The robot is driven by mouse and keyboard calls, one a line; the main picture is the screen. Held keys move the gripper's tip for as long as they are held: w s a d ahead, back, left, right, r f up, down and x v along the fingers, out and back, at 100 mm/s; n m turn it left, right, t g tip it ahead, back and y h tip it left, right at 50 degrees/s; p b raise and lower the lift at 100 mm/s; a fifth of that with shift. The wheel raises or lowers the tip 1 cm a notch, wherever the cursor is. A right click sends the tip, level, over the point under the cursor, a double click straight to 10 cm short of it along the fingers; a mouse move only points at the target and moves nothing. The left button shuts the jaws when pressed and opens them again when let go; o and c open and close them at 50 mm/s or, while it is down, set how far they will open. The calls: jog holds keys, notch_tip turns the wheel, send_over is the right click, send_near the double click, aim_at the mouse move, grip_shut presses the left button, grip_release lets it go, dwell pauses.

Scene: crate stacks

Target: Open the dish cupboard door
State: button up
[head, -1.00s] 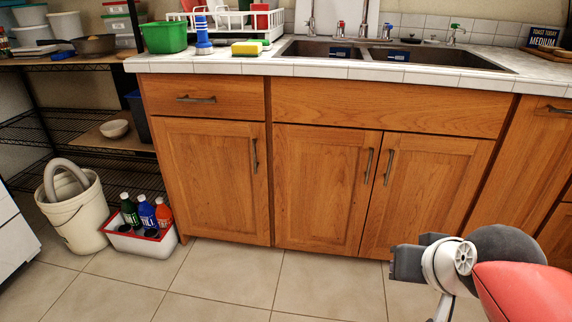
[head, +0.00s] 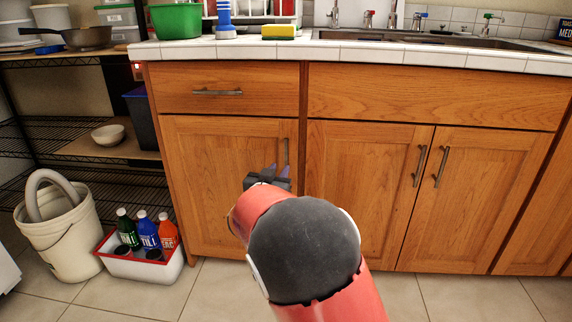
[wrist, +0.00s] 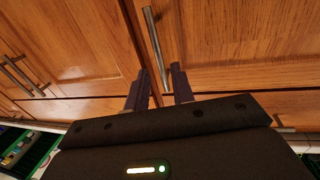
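The left cupboard door (head: 215,185) is wooden and shut, below a drawer. Its upright metal handle (head: 286,152) is near the door's right edge; it also shows in the wrist view (wrist: 155,45). My gripper (head: 268,172) is in front of this door, close to the handle's lower part. In the wrist view my gripper (wrist: 160,88) has its two fingers apart, and one end of the handle appears between or just beyond the fingertips. I cannot tell whether they touch it. My own arm hides the door's lower right part.
Two more shut doors (head: 365,190) (head: 490,195) with paired handles stand to the right. A bin of bottles (head: 140,268) and a white bucket (head: 65,240) stand on the floor at left. The tiled counter (head: 270,50) is above, holding a green tub (head: 175,20).

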aim_at(286, 160)
jog(key=x, duration=0.7)
grip_shut()
